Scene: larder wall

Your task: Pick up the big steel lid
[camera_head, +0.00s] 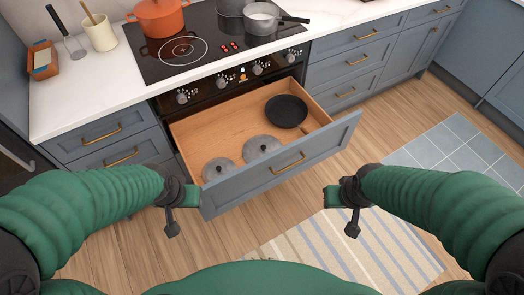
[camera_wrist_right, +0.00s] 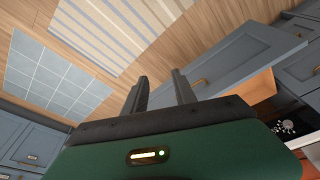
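Two round grey steel lids with dark knobs lie in the open drawer (camera_head: 208,132) below the hob. One lid (camera_head: 262,147) is near the middle of the drawer front; the other lid (camera_head: 219,168) is to its left. The right one looks slightly bigger, but the sizes are close. My left gripper (camera_head: 182,212) is open and empty, outside the drawer by its left front corner. My right gripper (camera_head: 343,212) is open and empty, in front of the drawer and to its right; its spread fingers show in the right wrist view (camera_wrist_right: 160,85).
A black pan (camera_head: 286,111) lies at the drawer's right, its handle reaching toward the front. The blue drawer front (camera_head: 285,170) stands between my grippers and the lids. An orange pot (camera_head: 160,17) and steel pots (camera_head: 262,17) stand on the hob. A striped rug (camera_head: 345,245) lies on the floor.

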